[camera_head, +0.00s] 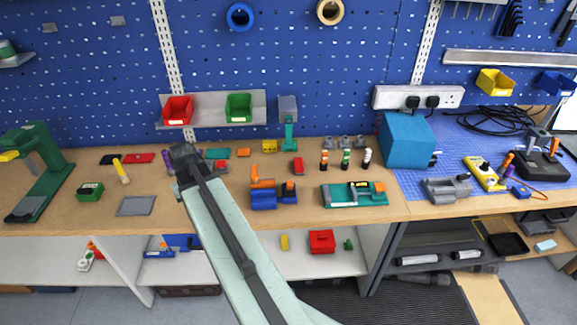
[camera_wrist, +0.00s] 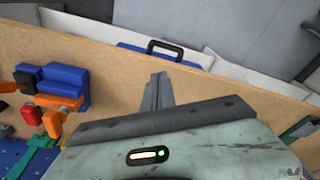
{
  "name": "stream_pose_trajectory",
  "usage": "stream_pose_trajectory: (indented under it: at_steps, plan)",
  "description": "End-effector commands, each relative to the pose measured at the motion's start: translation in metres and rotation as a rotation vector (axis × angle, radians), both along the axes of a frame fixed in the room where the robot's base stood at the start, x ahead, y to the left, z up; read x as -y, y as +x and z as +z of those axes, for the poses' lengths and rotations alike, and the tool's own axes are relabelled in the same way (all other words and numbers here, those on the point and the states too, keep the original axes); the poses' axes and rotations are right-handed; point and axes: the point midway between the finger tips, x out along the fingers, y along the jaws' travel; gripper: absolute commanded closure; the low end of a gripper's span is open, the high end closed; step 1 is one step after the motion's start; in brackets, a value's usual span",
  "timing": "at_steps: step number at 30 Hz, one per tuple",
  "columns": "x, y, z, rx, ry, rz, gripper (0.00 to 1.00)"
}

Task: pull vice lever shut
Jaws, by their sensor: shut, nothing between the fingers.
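The vice (camera_head: 263,199) seems to be the blue block with orange parts on the wooden bench, right of my arm in the head view. Its orange lever (camera_head: 255,175) stands up at the left end. The vice also shows at the left of the wrist view (camera_wrist: 68,78), well apart from my fingers. My gripper (camera_wrist: 157,83) is shut and empty, above the bench's front edge. In the head view my arm reaches up to the bench left of the vice, and the fingertips are hard to make out.
A green tool with orange parts (camera_head: 354,195) lies right of the vice. A small red object (camera_head: 298,166) and a green stand (camera_head: 290,138) are behind it. A grey plate (camera_head: 136,205) lies left of my arm.

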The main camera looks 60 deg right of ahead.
Motion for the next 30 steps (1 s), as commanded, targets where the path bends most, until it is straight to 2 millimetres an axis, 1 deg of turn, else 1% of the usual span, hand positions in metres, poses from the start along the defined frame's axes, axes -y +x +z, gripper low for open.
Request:
stream_pose_trajectory:
  at_steps: [1,2,3,5,6,9,10,12,15,20,23,26,30]
  plan:
    - [0.059,-0.013,0.029,0.021,-0.011,-0.091,1.0]
    - [0.091,-0.023,0.038,0.036,-0.019,-0.141,1.0]
    - [0.131,-0.039,0.048,0.052,-0.03,-0.204,1.0]
    - [0.185,-0.066,0.062,0.075,-0.05,-0.291,1.0]
    - [0.216,-0.085,0.069,0.088,-0.061,-0.342,1.0]
    - [0.274,-0.128,0.083,0.111,-0.087,-0.442,1.0]
    - [0.286,-0.138,0.086,0.115,-0.094,-0.464,1.0]
    - [0.306,-0.157,0.09,0.123,-0.105,-0.501,1.0]
    - [0.318,-0.169,0.091,0.128,-0.112,-0.523,1.0]
    - [0.318,-0.169,0.087,0.129,-0.113,-0.525,1.0]
    - [0.32,-0.168,0.08,0.129,-0.113,-0.525,1.0]
    - [0.322,-0.166,0.067,0.128,-0.113,-0.524,1.0]
    - [0.329,-0.161,0.04,0.129,-0.112,-0.523,1.0]
